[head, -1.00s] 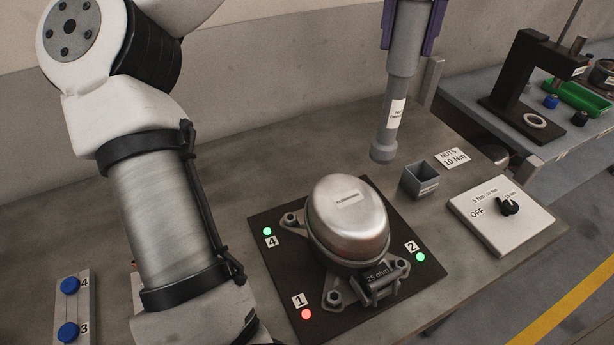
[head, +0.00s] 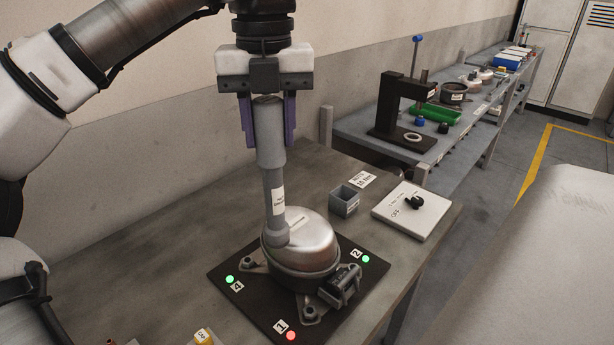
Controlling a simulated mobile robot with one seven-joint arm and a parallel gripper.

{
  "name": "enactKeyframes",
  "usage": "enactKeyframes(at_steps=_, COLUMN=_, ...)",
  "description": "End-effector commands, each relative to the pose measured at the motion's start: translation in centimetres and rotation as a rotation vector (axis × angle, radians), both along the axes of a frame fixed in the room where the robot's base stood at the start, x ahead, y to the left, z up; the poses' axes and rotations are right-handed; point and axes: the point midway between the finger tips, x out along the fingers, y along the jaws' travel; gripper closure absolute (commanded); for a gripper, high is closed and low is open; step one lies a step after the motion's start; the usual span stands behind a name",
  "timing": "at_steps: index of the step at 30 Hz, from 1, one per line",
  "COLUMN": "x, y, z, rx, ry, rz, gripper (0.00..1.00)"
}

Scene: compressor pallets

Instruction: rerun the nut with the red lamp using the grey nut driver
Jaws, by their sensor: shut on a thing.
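My gripper (head: 268,138), with purple fingers, is shut on the grey nut driver (head: 272,180), which hangs upright. The driver's lower end overlaps the left side of the silver compressor dome (head: 305,245) in the picture; I cannot tell its exact height or whether it touches. The compressor sits on a dark plate (head: 240,302). At the plate's front corner the red lamp (head: 291,335) is lit beside label 1, with a nut (head: 309,311) on the nearby foot. Green lamps are lit at label 4 (head: 229,279) and label 2 (head: 366,259). Position 3 is hidden.
A small grey box (head: 345,201) and a white dial panel (head: 411,212) stand right of the compressor. A yellow block (head: 204,338) shows at the bottom edge.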

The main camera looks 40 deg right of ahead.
Motion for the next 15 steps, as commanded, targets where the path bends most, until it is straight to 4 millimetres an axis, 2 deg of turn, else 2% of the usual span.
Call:
enactKeyframes(at_steps=3, x=-3.1, y=-0.6, z=-1.9, rx=0.002, ry=0.002, rz=-0.03, gripper=1.0)
enactKeyframes(at_steps=7, x=-5.8, y=-0.7, z=-3.7, rx=-0.002, ry=0.001, rz=-0.044, gripper=1.0)
enactKeyframes(at_steps=11, x=-7.2, y=-0.6, z=-4.7, rx=-0.006, ry=-0.001, rz=-0.048, gripper=1.0)
enactKeyframes(at_steps=15, x=-7.4, y=-0.7, z=-5.2, rx=-0.008, ry=-0.002, rz=-0.045, gripper=1.0)
